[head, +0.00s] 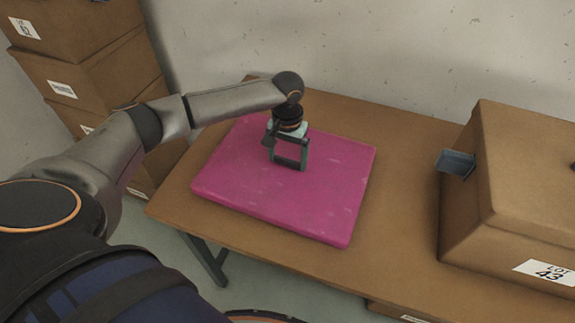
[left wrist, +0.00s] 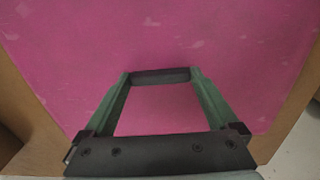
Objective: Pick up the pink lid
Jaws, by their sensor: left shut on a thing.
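The pink lid (head: 265,192) is a wide, flat slab with pale scuffs, lying level over the left part of the table in the head view. It fills most of the left wrist view (left wrist: 150,35). I cannot tell whether the lid touches the table. My right gripper is not in view.
The brown table (head: 400,135) is bare between the lid and a large cardboard box (head: 530,190) on the right. A small blue-grey piece (head: 455,163) sticks out of that box's side. Stacked cartons (head: 80,60) stand at the far left, and a wall closes off the back.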

